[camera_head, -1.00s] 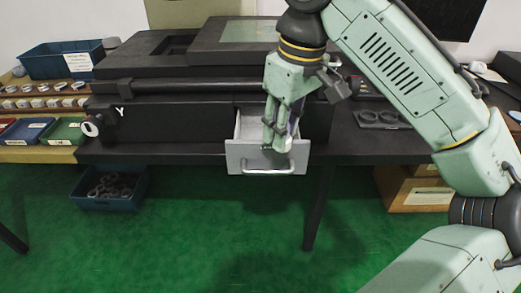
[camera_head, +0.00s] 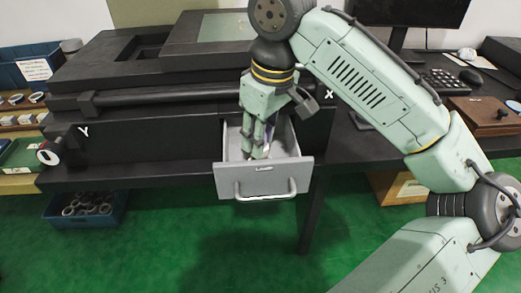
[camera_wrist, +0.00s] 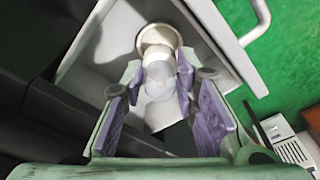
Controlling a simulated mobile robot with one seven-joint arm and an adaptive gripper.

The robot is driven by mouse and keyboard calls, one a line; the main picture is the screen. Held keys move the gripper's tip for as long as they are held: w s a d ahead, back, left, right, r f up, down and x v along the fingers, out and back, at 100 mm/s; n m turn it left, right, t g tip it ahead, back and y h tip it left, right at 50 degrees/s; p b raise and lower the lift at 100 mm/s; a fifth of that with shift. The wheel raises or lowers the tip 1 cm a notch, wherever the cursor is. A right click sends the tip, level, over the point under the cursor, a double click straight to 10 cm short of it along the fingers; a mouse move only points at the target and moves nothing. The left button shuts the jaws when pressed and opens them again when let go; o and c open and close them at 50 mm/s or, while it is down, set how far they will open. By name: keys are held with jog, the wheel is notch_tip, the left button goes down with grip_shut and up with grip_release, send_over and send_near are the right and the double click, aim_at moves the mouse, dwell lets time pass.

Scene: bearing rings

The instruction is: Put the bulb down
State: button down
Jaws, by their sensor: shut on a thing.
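A pale, translucent bulb (camera_wrist: 158,72) with a cream ring-like end is between my fingers in the wrist view. My gripper (camera_wrist: 160,88), with purple finger pads, is shut on it. In the head view my gripper (camera_head: 259,150) points down into an open grey drawer (camera_head: 262,181), behind its front panel. The drawer's inside also shows around the bulb in the wrist view (camera_wrist: 102,50). The fingers mostly hide the bulb in the head view. I cannot tell whether the bulb touches the drawer floor.
The drawer front has a bar handle (camera_head: 266,192). The drawer sits under a dark bench machine (camera_head: 150,130). A blue bin of rings (camera_head: 85,208) is at lower left. A keyboard (camera_head: 440,80) and a brown box (camera_head: 482,115) are on the right.

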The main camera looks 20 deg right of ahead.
jog(key=shift+f, duration=1.7)
jog(key=shift+f, duration=0.1)
jog(key=c, duration=1.5)
grip_release()
jog(key=shift+c, duration=0.2)
notch_tip(320, 180, up, 12)
jog(key=s+p, duration=0.1)
jog(key=shift+s+d, duration=0.3)
jog(key=shift+d, duration=0.1)
